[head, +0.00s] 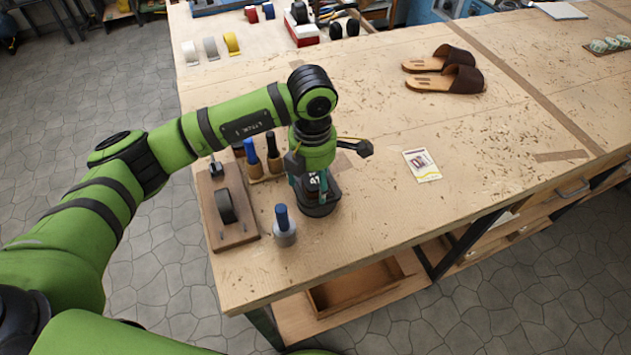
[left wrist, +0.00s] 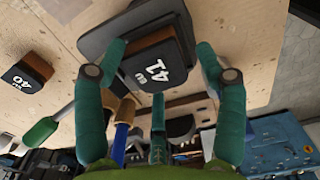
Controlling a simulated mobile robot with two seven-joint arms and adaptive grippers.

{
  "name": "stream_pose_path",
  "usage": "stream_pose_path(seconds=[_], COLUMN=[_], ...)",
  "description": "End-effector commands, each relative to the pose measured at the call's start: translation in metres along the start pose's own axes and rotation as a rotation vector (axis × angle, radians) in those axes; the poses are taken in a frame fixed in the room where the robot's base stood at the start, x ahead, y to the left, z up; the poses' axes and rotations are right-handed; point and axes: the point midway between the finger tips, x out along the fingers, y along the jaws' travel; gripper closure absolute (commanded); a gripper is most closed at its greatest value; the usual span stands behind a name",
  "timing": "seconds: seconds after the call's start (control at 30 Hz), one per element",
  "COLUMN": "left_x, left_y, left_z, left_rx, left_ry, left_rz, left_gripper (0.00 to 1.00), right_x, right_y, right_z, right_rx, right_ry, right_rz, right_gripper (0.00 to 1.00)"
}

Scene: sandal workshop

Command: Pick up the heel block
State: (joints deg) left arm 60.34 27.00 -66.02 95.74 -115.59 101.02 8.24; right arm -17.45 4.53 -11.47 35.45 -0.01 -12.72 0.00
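In the head view, the heel block (head: 312,182) stands on the workbench, partly hidden by my gripper. My left gripper (head: 314,190) points down over it. In the left wrist view, its teal fingers (left wrist: 160,66) are spread around the block, with visible gaps at both sides. My right gripper is not in view.
A second block marked EU 40 (left wrist: 27,73) lies to the left in the left wrist view. The bench to the right is mostly clear, with sandals (head: 446,80) farther back.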

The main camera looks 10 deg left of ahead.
Motion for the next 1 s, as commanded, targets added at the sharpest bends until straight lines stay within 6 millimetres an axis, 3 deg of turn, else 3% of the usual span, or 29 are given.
stream_pose_path(seconds=[0.03, 0.1, 0.57, 0.87, 1.0], left_x=[0.000, 0.000, -0.001, -0.040, -0.056], left_y=[0.000, 0.000, 0.000, -0.001, -0.026], left_z=[0.000, 0.000, -0.002, 0.001, 0.020], left_rx=[0.000, 0.000, -0.001, 0.002, 0.007], left_ry=[0.000, 0.001, 0.009, -0.001, -0.002], left_rz=[0.000, -0.001, -0.001, 0.004, 0.003], left_gripper=[0.59, 0.79, 0.79, 0.79, 0.79], right_x=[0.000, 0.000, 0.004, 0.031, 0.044], right_y=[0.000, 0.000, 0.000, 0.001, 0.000], right_z=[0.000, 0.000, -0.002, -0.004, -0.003], right_rx=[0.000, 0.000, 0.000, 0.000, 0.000], right_ry=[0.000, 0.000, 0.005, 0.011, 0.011], right_rz=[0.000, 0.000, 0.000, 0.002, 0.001], right_gripper=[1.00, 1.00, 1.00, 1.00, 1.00])
